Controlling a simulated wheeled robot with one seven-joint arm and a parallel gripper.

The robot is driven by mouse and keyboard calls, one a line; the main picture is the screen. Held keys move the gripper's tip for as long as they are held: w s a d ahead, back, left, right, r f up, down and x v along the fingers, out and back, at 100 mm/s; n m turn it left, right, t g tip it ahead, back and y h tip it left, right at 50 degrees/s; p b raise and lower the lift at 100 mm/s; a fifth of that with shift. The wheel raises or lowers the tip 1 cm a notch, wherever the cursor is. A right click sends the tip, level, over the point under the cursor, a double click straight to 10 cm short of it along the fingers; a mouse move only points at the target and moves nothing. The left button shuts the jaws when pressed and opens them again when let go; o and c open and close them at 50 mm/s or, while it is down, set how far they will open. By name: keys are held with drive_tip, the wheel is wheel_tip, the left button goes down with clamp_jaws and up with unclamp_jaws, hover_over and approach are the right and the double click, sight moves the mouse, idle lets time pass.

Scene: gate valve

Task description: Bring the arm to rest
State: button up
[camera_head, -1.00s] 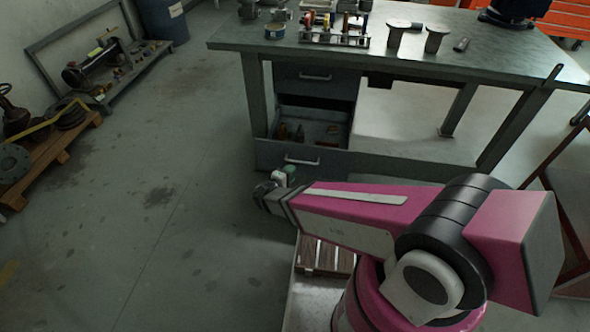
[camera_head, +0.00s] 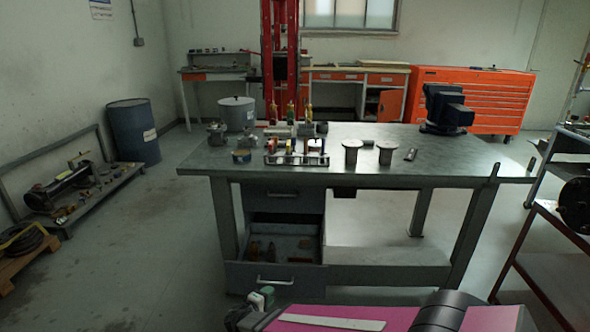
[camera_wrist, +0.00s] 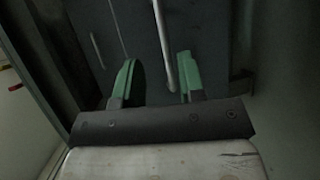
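My arm lies across the bottom of the head view, with my gripper (camera_head: 262,298) small at its left end, in front of the workbench's drawer unit. In the wrist view, my gripper (camera_wrist: 158,65) has two green fingers standing apart, with no object clamped between them. A grey drawer front with a bar handle (camera_wrist: 164,45) shows beyond the fingers. The handle's near end appears between them, close to the right finger; I cannot tell whether they touch. The lower drawer (camera_head: 272,276) is pulled open, with small items inside.
The workbench (camera_head: 455,160) carries a rack of small parts (camera_head: 296,158), two metal flanged pieces, a pot (camera_head: 237,113) and a dark vise (camera_head: 446,108). A blue barrel (camera_head: 133,132) and a pallet are at left. A shelf rack (camera_head: 560,250) is at right.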

drive_tip(key=w+d+r+m+g+y, duration=0.1)
drive_tip(key=d+r+m+g, duration=0.3)
drive_tip(key=d, duration=0.6)
drive_tip(key=w+d+r+m+g+y, duration=0.1)
drive_tip(key=d+r+m+g+y, duration=0.3)
drive_tip(key=d, duration=0.6)
drive_tip(key=w+d+r+m+g+y, duration=0.2)
drive_tip(key=d+r+m+g, duration=0.2)
drive_tip(key=d+r, duration=0.3)
drive_tip(key=d+g, duration=0.1)
drive_tip(key=d, duration=0.2)
drive_tip(key=shift+d+r+m+y, duration=0.15)
drive_tip(key=shift+d+m+y, duration=0.15)
drive_tip(key=shift+d+m, duration=0.1)
drive_tip(key=shift+w, duration=0.1)
